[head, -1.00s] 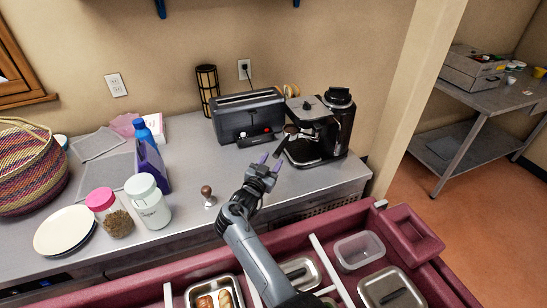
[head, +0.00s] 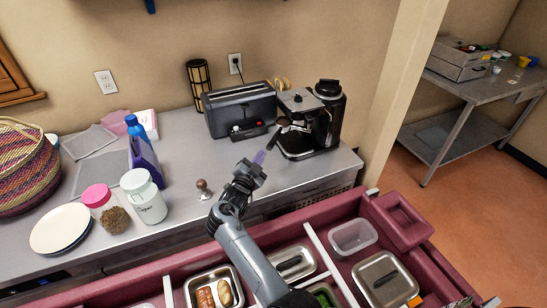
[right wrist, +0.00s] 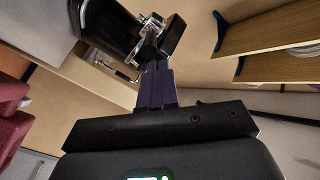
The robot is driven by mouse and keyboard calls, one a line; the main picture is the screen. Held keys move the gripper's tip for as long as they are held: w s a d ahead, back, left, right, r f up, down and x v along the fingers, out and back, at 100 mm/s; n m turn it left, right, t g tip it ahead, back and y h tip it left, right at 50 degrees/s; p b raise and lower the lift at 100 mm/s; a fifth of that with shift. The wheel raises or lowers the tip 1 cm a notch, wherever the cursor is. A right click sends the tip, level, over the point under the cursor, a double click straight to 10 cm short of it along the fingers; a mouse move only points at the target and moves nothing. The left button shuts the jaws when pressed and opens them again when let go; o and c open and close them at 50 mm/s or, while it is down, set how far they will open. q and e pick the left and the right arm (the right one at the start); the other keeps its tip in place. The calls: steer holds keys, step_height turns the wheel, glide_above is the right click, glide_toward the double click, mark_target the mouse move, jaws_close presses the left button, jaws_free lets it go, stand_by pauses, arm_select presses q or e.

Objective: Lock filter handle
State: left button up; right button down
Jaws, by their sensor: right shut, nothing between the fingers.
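The black coffee machine (head: 318,118) stands at the right end of the counter. Its filter handle (head: 273,138) sticks out from the machine's front left, angled toward the counter's front, with the round filter head by the brew group. My right gripper (head: 259,157) is shut and empty, its purple fingertips in front of and a little left of the handle's end, apart from it. In the right wrist view the shut fingers (right wrist: 157,68) point at the machine (right wrist: 112,28) and its dark handle (right wrist: 172,36). Whether the filter is fully seated cannot be told. My left gripper is out of view.
A dark toaster (head: 240,108) stands close left of the machine. A small tamper (head: 203,188), a sugar jar (head: 144,198) and a blue bottle (head: 143,155) stand further left.

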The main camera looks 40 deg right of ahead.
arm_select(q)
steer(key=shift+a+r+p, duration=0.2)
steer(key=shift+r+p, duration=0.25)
arm_select(e)
step_height(320, 180, up, 8)
steer(key=w+d+m+t+h+p, duration=0.1)
steer(key=d+m+t+p, duration=0.1)
steer(key=m+t, duration=0.6)
arm_select(q)
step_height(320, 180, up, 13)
steer(key=p, duration=1.1)
arm_select(e)
steer(key=s+d+f+n+t+y, duration=0.2)
steer(key=s+f+n+t+y, duration=0.2)
steer(key=s+f+n+y, duration=0.75)
arm_select(q)
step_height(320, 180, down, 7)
steer(key=b, duration=0.7)
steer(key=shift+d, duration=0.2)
arm_select(e)
steer(key=w+d+r+m+y, duration=0.1)
steer(key=w+d+m+y, duration=0.1)
steer(key=w, duration=0.7)
steer(key=shift+r+m+y, duration=0.25)
steer(key=shift+m+y, duration=0.1)
steer(key=shift+m, duration=0.1)
steer(key=shift+s, duration=0.1)
